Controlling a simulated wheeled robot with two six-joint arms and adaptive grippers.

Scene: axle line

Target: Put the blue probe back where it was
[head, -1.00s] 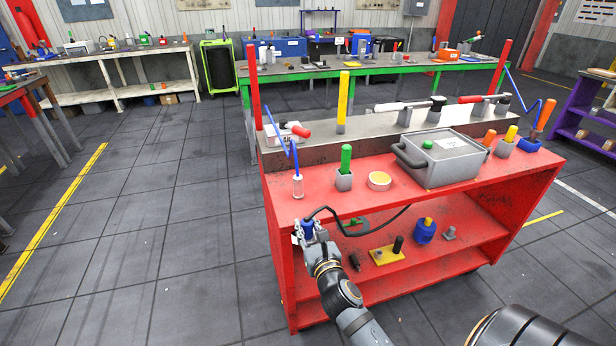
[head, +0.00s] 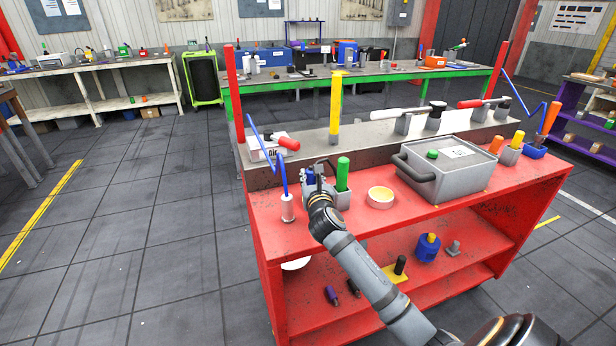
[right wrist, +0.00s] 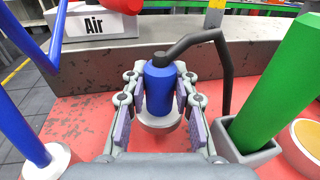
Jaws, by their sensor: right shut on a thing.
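The blue probe (right wrist: 159,88) is upright between the fingers of my right gripper (right wrist: 160,99), with a black cable bending off its top to the right. In the head view the right gripper (head: 313,180) is over the red cart top, left of the green handle (head: 343,173). A pale round piece (right wrist: 158,122) shows directly under the probe; I cannot tell whether the probe sits in it or just above it. The green handle stands in a grey square holder (right wrist: 243,140) to the right. My left gripper is not in view.
A blue bent rod in a white-topped post (head: 287,208) stands close on the left. A box marked Air (right wrist: 92,25) is behind on the grey raised ledge. A yellow-topped disc (head: 381,196) and a grey case (head: 447,165) are to the right. The red cart top (head: 330,224) is bare in front.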

